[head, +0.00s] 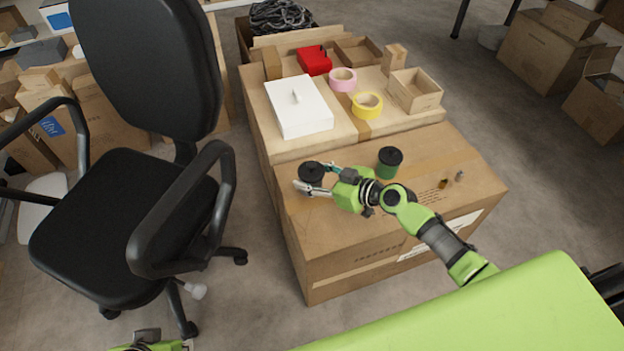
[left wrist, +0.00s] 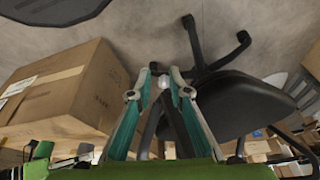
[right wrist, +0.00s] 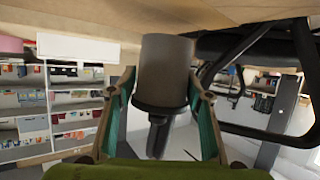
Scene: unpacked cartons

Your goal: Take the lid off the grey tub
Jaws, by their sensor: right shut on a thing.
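The grey tub (right wrist: 166,68) stands on the near carton and shows upside down in the right wrist view. Its black lid (right wrist: 160,104) with a dark knob sits on it, with no gap visible. In the head view the lid (head: 311,172) shows near the carton's left edge; the tub's body is mostly hidden. My right gripper (head: 315,178) is shut on the lid, one finger on each side of its rim. The fingers (right wrist: 160,82) also show in the right wrist view. My left gripper (left wrist: 162,72) is empty, its fingertips apart, low beside the carton.
A green tub (head: 388,168) with a black lid stands right of my right gripper. Two small items (head: 443,183) lie farther right. A white lidded box (head: 300,118), yellow tape (head: 367,105) and pink tape (head: 343,80) are behind. A black office chair (head: 110,200) stands at left.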

